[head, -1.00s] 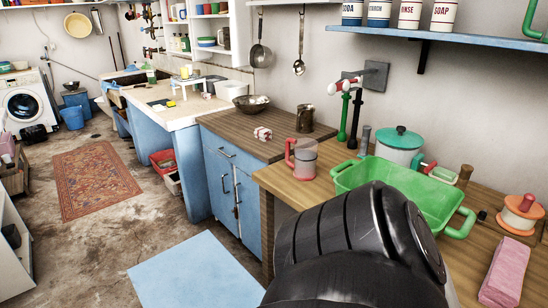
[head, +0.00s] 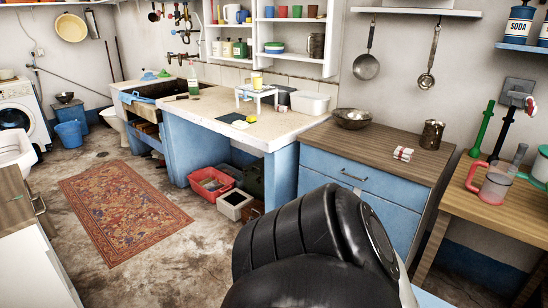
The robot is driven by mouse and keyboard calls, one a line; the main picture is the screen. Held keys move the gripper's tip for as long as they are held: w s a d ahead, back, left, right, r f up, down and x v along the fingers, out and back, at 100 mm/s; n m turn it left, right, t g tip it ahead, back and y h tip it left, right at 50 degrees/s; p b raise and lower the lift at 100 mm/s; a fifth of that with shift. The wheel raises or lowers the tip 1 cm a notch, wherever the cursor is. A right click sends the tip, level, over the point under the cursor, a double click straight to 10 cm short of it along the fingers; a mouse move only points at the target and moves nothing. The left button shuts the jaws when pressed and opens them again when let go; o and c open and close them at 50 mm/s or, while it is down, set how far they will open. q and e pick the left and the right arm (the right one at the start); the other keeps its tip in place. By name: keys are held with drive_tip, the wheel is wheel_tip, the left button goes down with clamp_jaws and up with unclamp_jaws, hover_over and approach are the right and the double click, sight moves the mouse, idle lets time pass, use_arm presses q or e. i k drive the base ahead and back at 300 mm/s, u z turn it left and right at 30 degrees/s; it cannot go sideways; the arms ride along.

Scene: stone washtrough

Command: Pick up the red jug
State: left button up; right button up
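The red jug (head: 496,188) has a see-through pinkish body and a red handle on its left side. It stands upright on the wooden table (head: 462,203) at the right edge of the head view. A green tool and a black tool stand behind it. A black link of my arm fills the bottom middle of the picture. Neither of my grippers shows, and nothing touches the jug in view.
A wooden-topped blue cabinet (head: 376,198) left of the table bears a metal bowl (head: 352,118), a striped bundle (head: 402,153) and a dark metal cup (head: 432,134). A patterned rug (head: 120,210) lies on open floor at the left.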

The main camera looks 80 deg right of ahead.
sight(500, 176)
drive_tip(key=i, duration=0.2)
drive_tip(key=z, duration=2.05)
drive_tip(key=i, duration=2.3)
drive_tip(key=z, duration=1.8)
drive_tip(key=i, duration=0.4)
drive_tip(key=z, duration=0.1)
